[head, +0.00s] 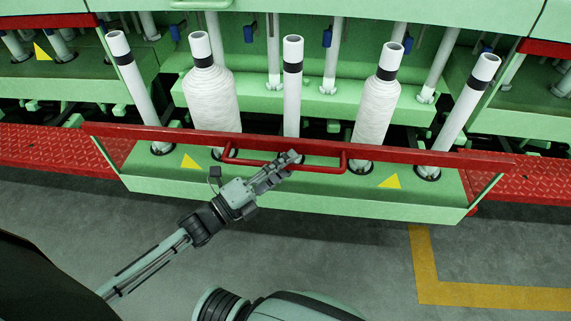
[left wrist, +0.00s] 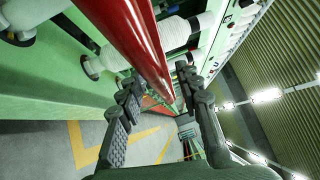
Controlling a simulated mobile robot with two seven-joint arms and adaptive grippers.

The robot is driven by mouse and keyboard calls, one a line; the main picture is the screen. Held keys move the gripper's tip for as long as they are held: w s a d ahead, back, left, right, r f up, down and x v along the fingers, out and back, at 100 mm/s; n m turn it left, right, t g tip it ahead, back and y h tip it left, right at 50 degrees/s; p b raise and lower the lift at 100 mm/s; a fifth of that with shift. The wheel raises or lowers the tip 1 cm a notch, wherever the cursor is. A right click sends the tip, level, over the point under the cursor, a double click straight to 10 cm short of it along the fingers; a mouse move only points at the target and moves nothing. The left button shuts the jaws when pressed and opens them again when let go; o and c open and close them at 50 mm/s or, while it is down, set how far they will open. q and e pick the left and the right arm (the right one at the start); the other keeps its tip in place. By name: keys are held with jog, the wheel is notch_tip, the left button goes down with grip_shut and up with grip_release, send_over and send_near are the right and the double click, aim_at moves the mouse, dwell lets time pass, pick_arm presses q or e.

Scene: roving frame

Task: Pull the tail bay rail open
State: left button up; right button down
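The bay rail (head: 430,155) is a long red bar along the front of a green bobbin tray (head: 290,190) in the head view. A red U-shaped handle (head: 327,169) projects from its middle. My left gripper (head: 284,163) is at the left-middle part of the handle, fingers pointing up and right. In the left wrist view my left gripper (left wrist: 160,80) has its fingers apart, with red bars (left wrist: 140,45) running up to and behind the gap between them. I cannot tell whether the fingers touch the handle. My right gripper is not in view.
Several upright tubes stand in the tray, two wound with white yarn (head: 212,95). Red tread plates (head: 50,148) flank the tray. Yellow triangles mark its front. The grey floor (head: 330,250) before it is clear, with a yellow line (head: 480,295) at right.

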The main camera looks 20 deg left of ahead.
pick_arm(q)
jog(key=v, duration=1.2)
jog(key=shift+r, duration=0.1)
